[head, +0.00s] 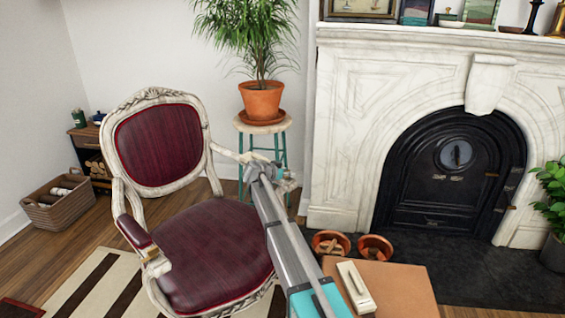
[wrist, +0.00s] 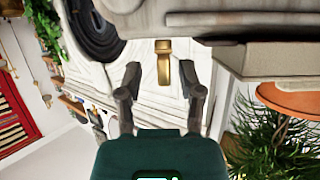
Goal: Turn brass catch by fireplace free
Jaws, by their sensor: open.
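The brass catch (wrist: 163,62) shows in the wrist view as a small upright gold piece against pale marble, just past my fingertips. My gripper (wrist: 159,82) is open, with one dark finger on each side of the catch's lower end in the picture. I see gaps on both sides and cannot tell any contact. In the head view my gripper (head: 279,175) is by the left side of the marble fireplace (head: 345,130), in front of the plant stool. The catch cannot be made out there.
A red armchair (head: 212,250) stands at the left, close to my arm. A potted plant (head: 262,100) sits on a teal-legged stool (head: 262,126) behind my gripper. Terracotta pots (head: 375,247) stand on the dark hearth (head: 470,270). A pale surface fills the top of the wrist view.

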